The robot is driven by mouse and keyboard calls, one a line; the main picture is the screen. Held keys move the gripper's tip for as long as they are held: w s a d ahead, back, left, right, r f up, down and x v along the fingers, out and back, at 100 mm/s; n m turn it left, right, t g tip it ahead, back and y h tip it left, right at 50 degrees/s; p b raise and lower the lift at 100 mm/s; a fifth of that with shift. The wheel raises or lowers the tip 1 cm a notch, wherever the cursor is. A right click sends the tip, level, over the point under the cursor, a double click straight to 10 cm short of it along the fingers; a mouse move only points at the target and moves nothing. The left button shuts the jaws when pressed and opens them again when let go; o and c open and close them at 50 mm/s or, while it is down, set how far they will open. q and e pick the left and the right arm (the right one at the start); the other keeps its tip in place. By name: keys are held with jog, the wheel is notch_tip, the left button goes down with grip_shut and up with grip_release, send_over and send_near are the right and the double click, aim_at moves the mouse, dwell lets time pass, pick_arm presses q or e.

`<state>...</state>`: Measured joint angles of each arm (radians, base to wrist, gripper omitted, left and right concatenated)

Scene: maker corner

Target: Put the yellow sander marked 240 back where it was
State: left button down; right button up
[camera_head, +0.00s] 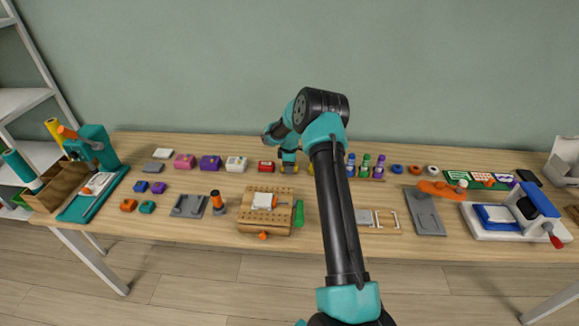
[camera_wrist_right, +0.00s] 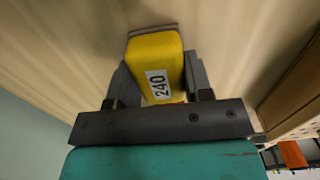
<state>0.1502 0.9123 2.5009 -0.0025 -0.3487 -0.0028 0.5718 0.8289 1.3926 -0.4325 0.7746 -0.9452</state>
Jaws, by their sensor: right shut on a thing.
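The yellow sander marked 240 (camera_wrist_right: 155,55) is between the fingers of my right gripper (camera_wrist_right: 158,88) in the right wrist view. Its white label faces the camera, and its grey pad edge shows at the far end, against the wooden table surface. In the head view my right gripper (camera_head: 288,165) is low over the back of the table, just right of a red block-shaped item (camera_head: 266,167). The sander is mostly hidden there by the gripper. I cannot tell whether it touches the table. My left gripper is not in view.
Pink (camera_head: 184,161), purple (camera_head: 210,163) and white (camera_head: 236,164) items stand in a row to the left. A wooden clamping bench (camera_head: 246,217) stands in front. A yellow item (camera_head: 310,170) shows partly beside my arm. Small bottles (camera_head: 366,165) stand to the right.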

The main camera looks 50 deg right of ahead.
jog(key=shift+f, duration=0.15)
jog(key=o, duration=0.9)
notch_tip(320, 180, up, 12)
jog(key=shift+r, duration=0.2)
dwell(0.6)
